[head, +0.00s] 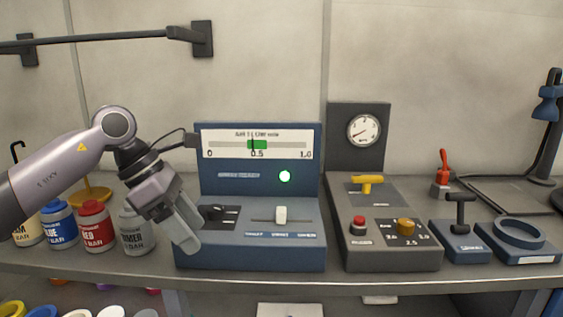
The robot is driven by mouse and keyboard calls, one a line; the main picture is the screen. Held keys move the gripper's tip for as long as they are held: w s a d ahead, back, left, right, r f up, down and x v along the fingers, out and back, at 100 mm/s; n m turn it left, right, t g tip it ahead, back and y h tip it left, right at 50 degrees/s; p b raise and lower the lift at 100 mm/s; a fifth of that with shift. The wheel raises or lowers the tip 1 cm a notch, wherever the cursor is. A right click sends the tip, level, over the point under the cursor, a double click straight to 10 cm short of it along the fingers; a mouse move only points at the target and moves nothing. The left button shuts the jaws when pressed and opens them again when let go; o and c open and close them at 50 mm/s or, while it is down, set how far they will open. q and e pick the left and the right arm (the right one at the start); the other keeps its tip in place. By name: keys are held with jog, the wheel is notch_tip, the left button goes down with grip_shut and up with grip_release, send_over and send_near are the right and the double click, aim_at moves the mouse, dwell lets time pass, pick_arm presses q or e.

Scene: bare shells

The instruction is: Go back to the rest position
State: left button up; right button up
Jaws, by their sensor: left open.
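My left gripper (185,230) comes in from the left and points down toward the front left of a blue console (260,185). Its fingers are close to the black switch (217,213) on the console; I cannot tell whether they touch the console. Nothing shows between the fingers. My right gripper is not in view.
Several paint bottles, including a red one (96,226) and a grey one (136,230), stand left of the gripper. A grey control box (388,255) with a gauge (364,130) stands to the right. Further right are a blue T-handle unit (459,242) and a ring holder (519,257).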

pick_arm(q)
jog(key=s+d+f+n+t+h+p, duration=0.1)
jog(key=s+d+f+n+h, duration=0.15)
jog(key=d+n+h, duration=0.4)
jog(key=s+d+f+n+t+h+p, duration=0.1)
jog(key=s+d+n+h+p, duration=0.15)
jog(key=d+n+h, duration=0.45)
jog(key=s+a+f+n+t+y+p, duration=0.1)
jog(key=a+f+n+t+y, duration=0.5)
jog(key=n, duration=0.7)
jog(key=s+a+f+n+t+y+p, duration=0.1)
jog(key=a+f+n+t+y, duration=0.35)
jog(key=f+n+t, duration=0.65)
jog(key=s+a+f+n+g+y, duration=0.3)
jog(key=s+a+f+n+g, duration=0.1)
jog(key=s+f+n, duration=0.2)
jog(key=s+a+f+n+g+y, duration=0.3)
jog(key=s+f+n+g, duration=0.2)
jog(key=s, duration=0.4)
jog(key=shift+s+a+f+n+y+p, duration=0.3)
jog(key=shift+a+f+n+p, duration=0.1)
jog(key=shift+f+p, duration=0.1)
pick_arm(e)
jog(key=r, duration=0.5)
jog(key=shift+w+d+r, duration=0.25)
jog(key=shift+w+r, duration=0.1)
pick_arm(q)
jog(key=shift+c, duration=0.4)
